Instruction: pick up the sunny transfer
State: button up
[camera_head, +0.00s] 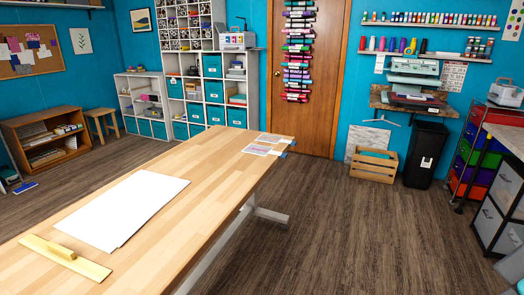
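Two small printed sheets lie side by side at the far right end of the wooden table (160,175). The nearer sheet (258,149) is pale with a pinkish-purple print. The farther sheet (272,138) is pale with a greyish print. Each has a small blue-and-dark thing at its right end, by the table edge. The prints are too small to tell which one is the sunny transfer. My gripper is not in view.
A large white sheet (125,207) and a yellow wooden board with a handle (65,257) lie on the nearer table. Open floor (345,235) runs along the table's right side. A wooden crate (373,168), black bin (425,155) and drawer carts stand farther right.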

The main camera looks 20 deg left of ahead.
aim_at(255, 149)
jog(key=i, duration=3.95)
jog(key=u, duration=1.7)
